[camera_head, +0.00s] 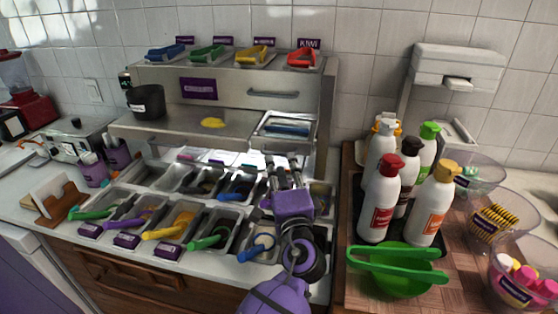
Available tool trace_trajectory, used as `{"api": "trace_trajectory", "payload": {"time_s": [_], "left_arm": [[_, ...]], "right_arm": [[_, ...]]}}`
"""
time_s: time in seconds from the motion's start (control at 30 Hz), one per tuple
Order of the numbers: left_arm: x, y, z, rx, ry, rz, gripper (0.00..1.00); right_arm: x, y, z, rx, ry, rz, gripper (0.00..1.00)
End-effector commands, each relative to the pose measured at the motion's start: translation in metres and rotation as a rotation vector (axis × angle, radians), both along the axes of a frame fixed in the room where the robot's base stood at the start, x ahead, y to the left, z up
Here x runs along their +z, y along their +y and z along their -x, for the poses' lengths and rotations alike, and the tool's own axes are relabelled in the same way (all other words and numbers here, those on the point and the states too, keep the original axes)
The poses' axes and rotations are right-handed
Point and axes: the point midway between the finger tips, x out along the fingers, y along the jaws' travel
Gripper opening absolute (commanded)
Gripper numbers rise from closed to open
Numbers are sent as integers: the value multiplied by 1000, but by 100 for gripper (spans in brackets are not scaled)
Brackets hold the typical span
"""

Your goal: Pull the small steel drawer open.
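The steel counter unit has a front panel with a bar handle (272,93) under its top shelf. Another bar handle (166,143) shows lower at the left, under the middle shelf. A small steel box, open at the top (262,131), is at the right end of the middle shelf with dark bluish contents; I cannot tell whether it is a drawer.
Topping pans with colored scoops (165,225) fill the counter left of my arm. A black pot (147,101) stands on the middle shelf. Sauce bottles (380,200), a green bowl (398,284) and clear bowls crowd the wooden board at right.

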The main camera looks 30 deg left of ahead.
Motion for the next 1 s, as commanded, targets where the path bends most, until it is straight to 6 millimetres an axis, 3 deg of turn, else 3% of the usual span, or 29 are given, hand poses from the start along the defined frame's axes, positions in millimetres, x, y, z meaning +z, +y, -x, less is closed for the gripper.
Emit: {"api": "trace_trajectory", "payload": {"time_s": [0.2, 0.4, 1.0], "left_arm": [[-9, -28, 38, 1, 3, 3, 26], [-13, -43, 57, 0, 2, 0, 26], [-13, -47, 62, 1, 1, 1, 26]], "right_arm": [[0, 0, 0, -1, 0, -1, 40], [0, 0, 0, -1, 0, -1, 40], [0, 0, 0, -2, 0, -1, 40]]}}
